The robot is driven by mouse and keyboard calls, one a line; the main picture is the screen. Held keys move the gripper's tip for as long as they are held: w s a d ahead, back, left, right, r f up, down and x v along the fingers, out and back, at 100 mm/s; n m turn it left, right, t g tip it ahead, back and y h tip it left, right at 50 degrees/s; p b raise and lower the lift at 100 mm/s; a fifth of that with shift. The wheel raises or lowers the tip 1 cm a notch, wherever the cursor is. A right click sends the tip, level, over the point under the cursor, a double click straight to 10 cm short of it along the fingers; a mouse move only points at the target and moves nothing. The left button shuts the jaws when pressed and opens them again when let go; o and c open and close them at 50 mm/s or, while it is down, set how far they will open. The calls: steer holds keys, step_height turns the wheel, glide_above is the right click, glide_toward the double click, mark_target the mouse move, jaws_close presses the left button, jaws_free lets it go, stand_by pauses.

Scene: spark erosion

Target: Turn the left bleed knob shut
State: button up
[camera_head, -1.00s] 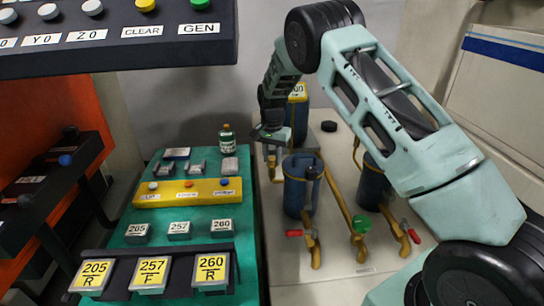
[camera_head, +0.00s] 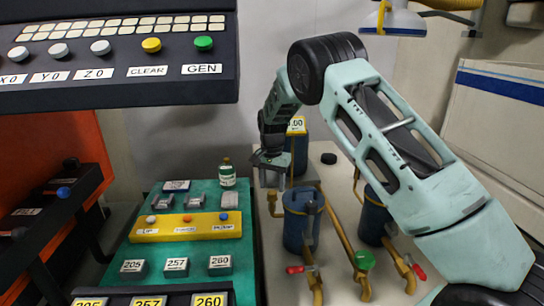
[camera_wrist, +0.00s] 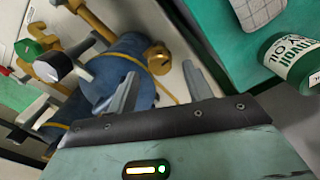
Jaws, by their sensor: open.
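My gripper (camera_head: 277,180) points down behind and left of that canister, apart from the knob. In the wrist view my gripper (camera_wrist: 160,88) is open and empty, with one finger covering part of the canister. The knob's turn position is too small to read.
A second blue canister (camera_head: 374,215) stands to the right. Brown pipes, a green knob (camera_head: 364,260) and red valve handles (camera_head: 295,269) lie in front. A green panel (camera_head: 245,240) with a bottle (camera_head: 227,173) is to the left. A dark control console (camera_head: 120,90) overhangs the upper left.

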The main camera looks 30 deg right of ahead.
mark_target(272, 192)
step_height(272, 192, up, 15)
steer(key=b, duration=0.1)
steer(key=shift+b, duration=0.4)
steer(key=shift+f, duration=0.15)
steer(key=s+a+f+n+t, duration=0.1)
steer(key=s+a+f+n, duration=0.15)
steer(key=s, duration=0.75)
steer(key=s+a+f+n+t, duration=0.15)
steer(key=s+n, duration=0.25)
steer(key=s, duration=0.6)
steer(key=s+a+f+n, duration=0.1)
steer(key=s+f+n, duration=0.25)
steer(key=s, duration=0.65)
steer(key=s+a+r+n+g, duration=0.1)
steer(key=s+a+n, duration=0.3)
steer(key=s+a, duration=0.3)
steer(key=s+a+r+n+g, duration=0.1)
steer(key=s+a+n, duration=0.3)
steer(key=a, duration=0.7)
steer(key=s, duration=0.2)
steer(key=shift+s+a+r+y, duration=0.15)
steer(key=shift+s+r+y, duration=0.05)
steer(key=shift+s+y, duration=0.15)
steer(key=shift+g, duration=0.25)
